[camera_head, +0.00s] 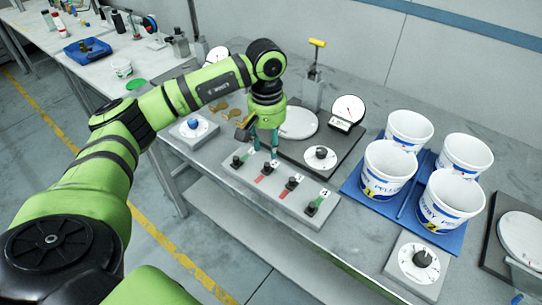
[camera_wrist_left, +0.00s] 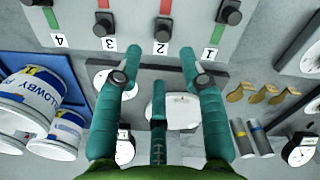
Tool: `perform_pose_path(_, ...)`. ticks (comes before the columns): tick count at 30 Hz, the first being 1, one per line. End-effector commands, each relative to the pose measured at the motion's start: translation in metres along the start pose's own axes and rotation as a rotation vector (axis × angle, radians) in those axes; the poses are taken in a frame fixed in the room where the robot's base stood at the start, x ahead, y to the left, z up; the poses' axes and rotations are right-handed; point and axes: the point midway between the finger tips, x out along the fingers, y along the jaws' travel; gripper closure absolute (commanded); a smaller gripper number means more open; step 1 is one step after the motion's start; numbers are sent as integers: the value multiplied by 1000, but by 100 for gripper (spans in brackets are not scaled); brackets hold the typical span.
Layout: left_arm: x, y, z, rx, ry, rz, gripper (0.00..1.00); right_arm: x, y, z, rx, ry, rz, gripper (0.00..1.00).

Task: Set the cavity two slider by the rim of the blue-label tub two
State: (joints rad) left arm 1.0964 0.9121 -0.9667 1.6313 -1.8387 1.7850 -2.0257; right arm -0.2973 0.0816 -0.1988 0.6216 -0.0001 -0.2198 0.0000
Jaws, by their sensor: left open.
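The slider panel (camera_head: 285,190) is a pale grey plate with several black knobs beside red or green strips, numbered 1 to 4. The slider two knob (camera_head: 267,168) also shows in the left wrist view (camera_wrist_left: 162,30), by its printed 2. My left gripper (camera_head: 265,152) is open and empty, pointing down over the panel's back edge by sliders one and two. In the left wrist view its teal fingertips (camera_wrist_left: 160,52) are spread below the slider two knob, apart from it. Tub two (camera_head: 440,207) is white with blue lettering and a yellow 2, at front right of the blue tray (camera_head: 405,207).
Tub one (camera_head: 386,172) and two further tubs (camera_head: 409,130) (camera_head: 466,154) share the tray. A knob dial (camera_head: 320,158) and a gauge (camera_head: 348,110) stand behind the panel. Another knob dial (camera_head: 418,263) lies in front of the tubs. A yellow-handled press (camera_head: 314,85) stands behind.

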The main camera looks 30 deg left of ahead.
Motion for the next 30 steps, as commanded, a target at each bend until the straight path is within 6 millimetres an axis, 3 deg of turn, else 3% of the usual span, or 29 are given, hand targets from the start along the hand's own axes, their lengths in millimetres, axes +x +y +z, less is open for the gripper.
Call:
perform_pose_path(4, 9, -6, -1, 4, 1, -23, 59, -7, -1, 2, 0, -5, -1, 60)
perform_pose_path(15, 60, -5, -1, 3, 0, -18, 59, -28, -2, 5, -1, -12, -3, 60)
perform_pose_path(26, 69, -5, -2, 3, 3, -15, 59, -28, -3, 2, -1, -8, -4, 60)
perform_pose_path(29, 69, -5, -1, 3, 3, -15, 95, -28, -3, 1, -1, -6, -4, 60)
perform_pose_path(30, 69, -5, -1, 3, 3, -15, 100, -28, -3, 1, -1, -6, -4, 60)
